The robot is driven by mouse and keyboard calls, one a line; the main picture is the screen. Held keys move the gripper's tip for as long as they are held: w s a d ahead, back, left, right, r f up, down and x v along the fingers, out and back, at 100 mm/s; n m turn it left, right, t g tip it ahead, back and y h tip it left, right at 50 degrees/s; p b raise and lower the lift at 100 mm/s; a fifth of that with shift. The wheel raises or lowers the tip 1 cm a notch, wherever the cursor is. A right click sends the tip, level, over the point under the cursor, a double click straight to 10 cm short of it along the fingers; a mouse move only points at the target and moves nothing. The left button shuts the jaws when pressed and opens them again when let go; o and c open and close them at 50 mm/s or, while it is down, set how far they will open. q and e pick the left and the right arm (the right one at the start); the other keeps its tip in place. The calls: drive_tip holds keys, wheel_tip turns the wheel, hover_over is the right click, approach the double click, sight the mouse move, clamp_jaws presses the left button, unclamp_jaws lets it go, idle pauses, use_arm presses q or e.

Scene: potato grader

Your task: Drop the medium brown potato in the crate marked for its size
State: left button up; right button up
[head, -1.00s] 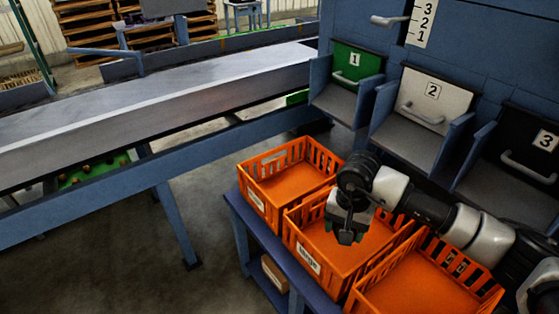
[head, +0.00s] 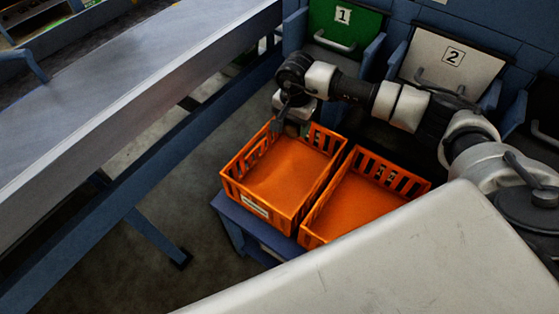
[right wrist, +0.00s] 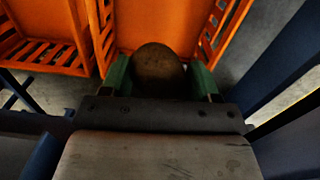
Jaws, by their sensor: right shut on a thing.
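The brown potato (right wrist: 158,70) sits between the green fingers of my right gripper in the right wrist view. My right gripper (head: 292,127) is shut on it, above the far end of the left orange crate (head: 232,187) in the head view. The potato itself cannot be made out there. The left crate has a white label on its front, too small to read. A second orange crate (head: 312,238) stands to its right, partly hidden by a pale part in front. Both crates look empty where visible. My left gripper is not in view.
The crates stand on a blue stand (head: 228,212). A long grey conveyor (head: 120,120) runs along the left. Behind are a green bin front (head: 331,28) marked 1 and a white one (head: 430,60) marked 2. Open floor lies between conveyor and stand.

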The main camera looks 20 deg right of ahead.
drive_tip(key=shift+s+f+b, duration=0.25)
drive_tip(key=shift+f+b, duration=0.1)
drive_tip(key=shift+f, duration=0.3)
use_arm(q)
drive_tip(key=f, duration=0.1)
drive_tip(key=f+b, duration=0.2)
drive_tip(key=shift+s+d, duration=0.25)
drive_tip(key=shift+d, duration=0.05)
use_arm(e)
wheel_tip(320, 180, down, 4)
drive_tip(key=shift+f, duration=0.15)
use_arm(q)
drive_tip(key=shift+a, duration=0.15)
use_arm(e)
drive_tip(key=o, duration=1)
use_arm(q)
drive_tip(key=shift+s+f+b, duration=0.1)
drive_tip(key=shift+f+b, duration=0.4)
drive_tip(key=shift+b, duration=0.05)
use_arm(e)
wheel_tip(320, 180, up, 11)
drive_tip(key=shift+f, duration=0.1)
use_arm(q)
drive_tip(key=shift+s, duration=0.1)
use_arm(e)
drive_tip(key=shift+f, duration=0.1)
